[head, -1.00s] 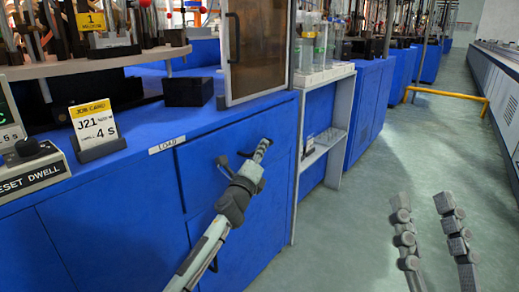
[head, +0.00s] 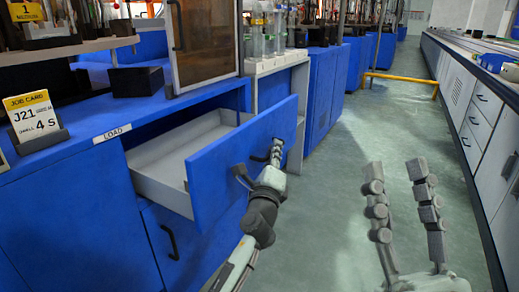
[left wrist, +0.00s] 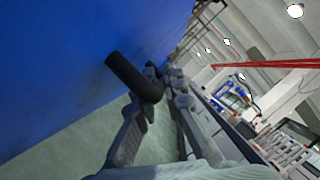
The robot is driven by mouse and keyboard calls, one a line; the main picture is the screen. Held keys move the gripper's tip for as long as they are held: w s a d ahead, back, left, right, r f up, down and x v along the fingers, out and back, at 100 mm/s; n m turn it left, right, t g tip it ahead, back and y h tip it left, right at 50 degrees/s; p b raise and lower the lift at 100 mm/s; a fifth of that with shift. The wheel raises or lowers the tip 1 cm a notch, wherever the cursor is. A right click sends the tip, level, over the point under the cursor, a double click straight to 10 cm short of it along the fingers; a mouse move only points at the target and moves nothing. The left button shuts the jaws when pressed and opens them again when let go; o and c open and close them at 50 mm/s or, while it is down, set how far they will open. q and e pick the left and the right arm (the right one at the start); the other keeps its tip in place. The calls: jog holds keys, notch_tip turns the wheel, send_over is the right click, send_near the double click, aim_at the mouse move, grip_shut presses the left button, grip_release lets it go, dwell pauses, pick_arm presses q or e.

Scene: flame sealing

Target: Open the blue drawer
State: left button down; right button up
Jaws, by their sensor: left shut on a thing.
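The blue drawer (head: 228,167) stands pulled well out of the blue cabinet, showing its empty-looking pale grey inside (head: 182,155). My left gripper (head: 262,165) is at the drawer front, shut on the dark drawer handle (head: 241,175). In the left wrist view the handle (left wrist: 130,75) lies between the fingers of the left gripper (left wrist: 155,92), against the blue front (left wrist: 70,70). Part of the handle is hidden by the gripper. My right gripper (head: 398,175) is open and empty over the floor on the right, apart from the drawer.
A second handle (head: 172,242) sits on the closed blue front below. A job card (head: 34,117) and a LOAD label (head: 112,133) are on the cabinet top. The aisle floor (head: 335,210) is clear, with a yellow rail (head: 400,78) farther back and grey cabinets (head: 480,110) at right.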

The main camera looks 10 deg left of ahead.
pick_arm(q)
jog(key=shift+s+d, duration=0.25)
jog(key=shift+d, duration=0.25)
jog(key=c, duration=1.9)
grip_release()
jog(key=v, duration=1.2)
